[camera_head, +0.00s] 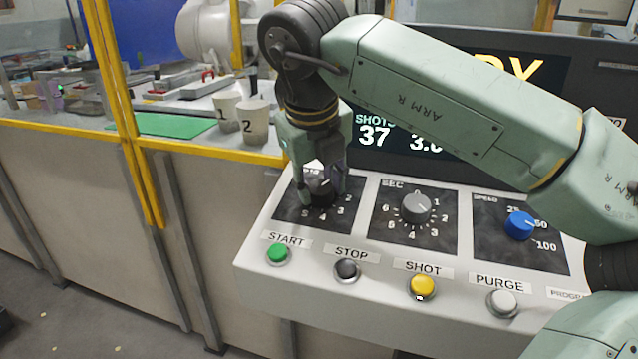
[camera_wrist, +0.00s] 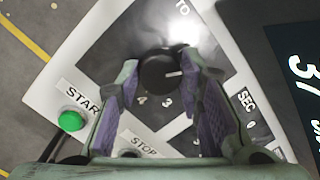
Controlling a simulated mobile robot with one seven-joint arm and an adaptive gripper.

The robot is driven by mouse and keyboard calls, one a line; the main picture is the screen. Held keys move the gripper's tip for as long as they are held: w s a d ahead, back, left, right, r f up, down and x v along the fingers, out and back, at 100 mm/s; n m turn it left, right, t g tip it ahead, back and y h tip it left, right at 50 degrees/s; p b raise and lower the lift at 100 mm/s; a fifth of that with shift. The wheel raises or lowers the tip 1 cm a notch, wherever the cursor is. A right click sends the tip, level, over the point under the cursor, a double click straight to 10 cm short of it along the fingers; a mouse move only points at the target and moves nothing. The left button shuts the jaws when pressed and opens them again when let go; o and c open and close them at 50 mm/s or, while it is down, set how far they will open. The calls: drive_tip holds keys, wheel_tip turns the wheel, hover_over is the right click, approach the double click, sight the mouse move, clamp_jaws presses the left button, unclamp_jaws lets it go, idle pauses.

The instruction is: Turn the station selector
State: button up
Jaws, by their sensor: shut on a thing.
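The station selector (camera_head: 321,190) is a round black knob with a white pointer line, on the left dark plate of the control panel. It also shows in the wrist view (camera_wrist: 157,74), where its line points to the right of the picture. My gripper (camera_head: 324,182) reaches down over it from above, with one finger on each side. In the wrist view the purple-padded fingers (camera_wrist: 160,66) flank the knob, and my gripper is shut on it. Numbers 2, 3 and 4 are partly readable around the knob; others are hidden by the fingers.
A grey SEC knob (camera_head: 416,207) and a blue SPEED knob (camera_head: 520,226) sit to the right. START (camera_head: 277,253), STOP (camera_head: 346,269), SHOT (camera_head: 423,286) and PURGE (camera_head: 502,302) buttons line the front. A dark display (camera_head: 395,150) stands close behind. Two cups (camera_head: 242,118) stand on the left bench.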

drive_tip(key=n, duration=0.5)
drive_tip(key=shift+n+y, duration=0.4)
idle(0.4)
drive_tip(key=o, duration=1.2)
drive_tip(key=shift+c, duration=0.2)
drive_tip(key=shift+p, duration=0.3)
drive_tip(key=v, duration=1.2)
drive_tip(key=shift+w, duration=0.2)
drive_tip(key=shift+d, duration=0.1)
